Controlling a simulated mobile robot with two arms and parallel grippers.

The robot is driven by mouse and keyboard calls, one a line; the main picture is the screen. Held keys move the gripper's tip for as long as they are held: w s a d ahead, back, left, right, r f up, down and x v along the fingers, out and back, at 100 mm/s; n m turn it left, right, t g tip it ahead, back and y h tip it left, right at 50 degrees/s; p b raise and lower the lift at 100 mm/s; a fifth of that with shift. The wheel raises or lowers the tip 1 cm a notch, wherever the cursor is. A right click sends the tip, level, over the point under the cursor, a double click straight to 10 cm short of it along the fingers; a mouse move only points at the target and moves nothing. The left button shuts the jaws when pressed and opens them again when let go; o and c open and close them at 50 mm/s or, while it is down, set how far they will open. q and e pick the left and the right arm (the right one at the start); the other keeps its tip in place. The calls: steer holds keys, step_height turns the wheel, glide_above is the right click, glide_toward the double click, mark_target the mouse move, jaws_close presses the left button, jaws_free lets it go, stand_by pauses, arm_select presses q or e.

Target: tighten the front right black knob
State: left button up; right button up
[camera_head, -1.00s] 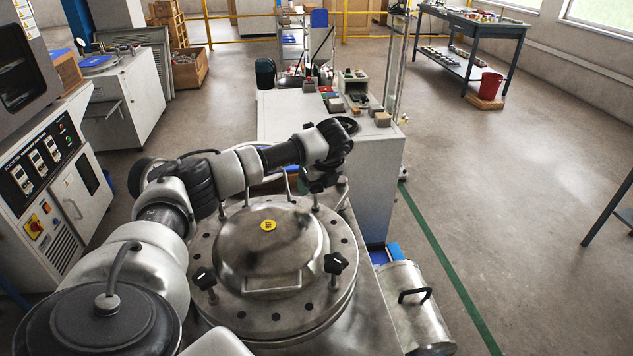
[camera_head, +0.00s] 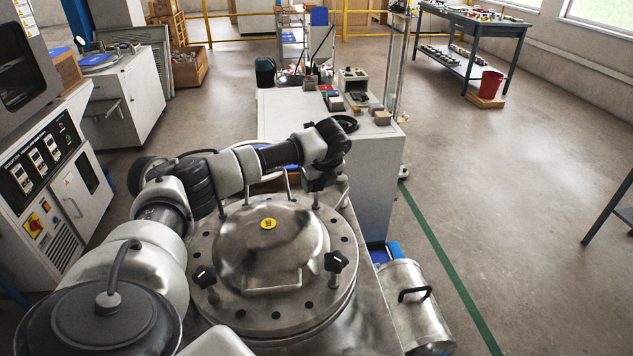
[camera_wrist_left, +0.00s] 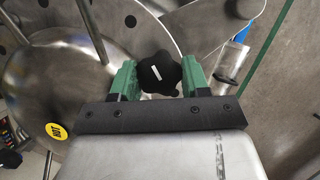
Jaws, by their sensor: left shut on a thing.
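A round steel vessel lid (camera_head: 232,258) with a domed middle and a yellow label lies in front of me in the head view. Black star knobs stand on its flange: one at the near left (camera_head: 204,277), one at the near right (camera_head: 336,262). My left gripper (camera_head: 318,186) reaches over the lid to its far right edge. In the left wrist view its green fingers (camera_wrist_left: 158,80) are shut on a black knob (camera_wrist_left: 158,72) with a white mark, one finger on each side. In the head view that knob is mostly hidden under the gripper. My right gripper is out of view.
A steel canister (camera_head: 412,300) with a black handle stands right of the vessel. A white cabinet (camera_head: 375,170) with small blocks on top stands behind it. A control cabinet (camera_head: 50,170) is at the left. The floor at the right is open.

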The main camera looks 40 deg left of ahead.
arm_select(q)
steer(key=m+t+b, duration=0.1)
steer(key=m, duration=0.1)
steer(key=m+b, duration=0.1)
steer(key=m, duration=0.1)
steer(key=shift+f+m+t+h, duration=0.1)
steer(key=shift+m+t+h, duration=0.2)
steer(key=shift+t+h, duration=0.1)
steer(key=m+t+h+b, duration=0.1)
steer(key=m, duration=0.3)
steer(key=shift+s+a+m, duration=0.1)
steer(key=shift+m, duration=0.2)
steer(key=m+h, duration=0.1)
steer(key=m, duration=0.2)
steer(key=shift+m+h, duration=0.3)
steer(key=shift+h, duration=0.1)
steer(key=shift+a+m+h, duration=0.1)
steer(key=shift+m+h, duration=0.8)
steer(key=shift+m, duration=1.4)
steer(key=o, duration=0.9)
steer(key=v, duration=1.1)
